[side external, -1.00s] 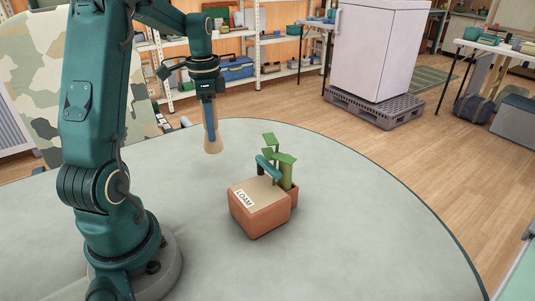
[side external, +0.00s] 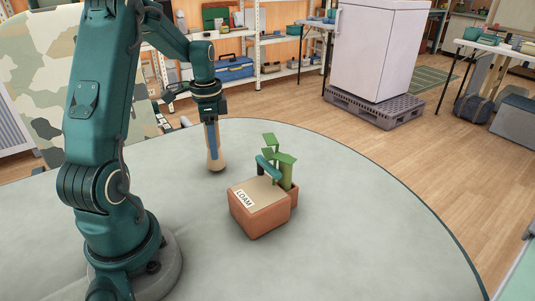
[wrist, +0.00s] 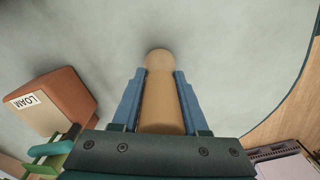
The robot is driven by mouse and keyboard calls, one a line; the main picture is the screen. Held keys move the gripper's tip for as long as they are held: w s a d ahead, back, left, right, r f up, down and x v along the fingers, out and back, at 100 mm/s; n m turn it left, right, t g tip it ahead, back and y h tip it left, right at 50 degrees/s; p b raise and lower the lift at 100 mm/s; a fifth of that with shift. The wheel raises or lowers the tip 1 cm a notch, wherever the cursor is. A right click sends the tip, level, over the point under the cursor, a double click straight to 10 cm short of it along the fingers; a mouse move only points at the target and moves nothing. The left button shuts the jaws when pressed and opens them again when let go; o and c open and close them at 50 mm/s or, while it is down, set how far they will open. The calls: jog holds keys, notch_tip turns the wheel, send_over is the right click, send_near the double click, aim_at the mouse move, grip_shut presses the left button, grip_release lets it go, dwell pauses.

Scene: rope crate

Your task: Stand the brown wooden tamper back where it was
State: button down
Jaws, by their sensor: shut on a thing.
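The brown wooden tamper (side external: 216,163) is upright between the blue fingers of my gripper (side external: 212,148). A dark shadow lies on the table by that end.
A terracotta-coloured block labelled LOAM (side external: 262,215) stands right of the tamper, with a teal handle-like piece (side external: 268,168) and a green plant shape (side external: 287,165) behind it. The block also shows at left in the wrist view (wrist: 62,100). The table right of it is clear.

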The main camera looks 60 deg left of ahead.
jog(key=shift+f, duration=0.55)
jog(key=shift+c, duration=1.8)
grip_release()
jog(key=shift+r, duration=2.6)
